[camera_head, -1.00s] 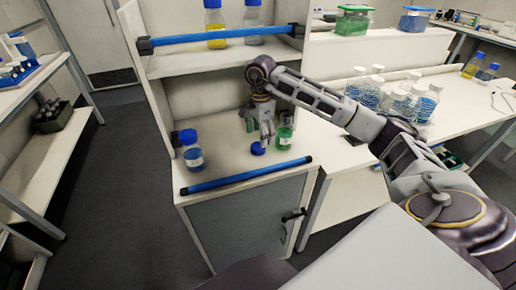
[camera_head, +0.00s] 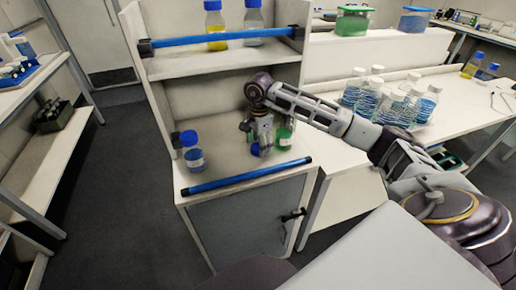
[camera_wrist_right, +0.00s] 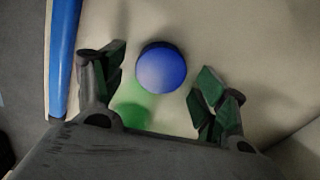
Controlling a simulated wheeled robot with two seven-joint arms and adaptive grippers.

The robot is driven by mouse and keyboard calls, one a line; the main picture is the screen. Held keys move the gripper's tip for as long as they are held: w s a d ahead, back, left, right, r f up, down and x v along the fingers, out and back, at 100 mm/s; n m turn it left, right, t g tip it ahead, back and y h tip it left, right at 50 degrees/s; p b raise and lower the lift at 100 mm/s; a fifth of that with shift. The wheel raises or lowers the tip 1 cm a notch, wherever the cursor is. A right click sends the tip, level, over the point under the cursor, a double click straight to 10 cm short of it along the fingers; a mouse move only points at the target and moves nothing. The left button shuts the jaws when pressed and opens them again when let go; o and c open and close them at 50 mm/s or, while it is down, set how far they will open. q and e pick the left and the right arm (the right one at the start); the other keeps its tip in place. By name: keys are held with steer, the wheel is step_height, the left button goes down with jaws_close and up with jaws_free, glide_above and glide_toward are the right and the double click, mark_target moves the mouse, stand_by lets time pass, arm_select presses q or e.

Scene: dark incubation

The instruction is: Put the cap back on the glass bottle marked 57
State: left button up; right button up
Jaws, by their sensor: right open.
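A loose blue cap (camera_head: 256,150) lies on the lower shelf surface of the cabinet, partly hidden by my right gripper in the head view. In the right wrist view the cap (camera_wrist_right: 161,69) is round and lies between the two spread fingers, clear of both. My right gripper (camera_head: 264,146) is open and low over the shelf at the cap. A glass bottle with green liquid (camera_head: 285,138) stands just right of the gripper, partly hidden by it. I cannot read a 57 on any label. My left gripper is not in view.
A blue-capped bottle (camera_head: 192,152) stands at the shelf's left side. A blue rail (camera_head: 245,177) runs along the front edge. The upper shelf (camera_head: 220,60) overhangs behind, with two bottles. Several bottles (camera_head: 385,95) stand on the bench to the right.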

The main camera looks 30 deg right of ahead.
steer(key=shift+f, duration=0.45)
steer(key=c, duration=0.9)
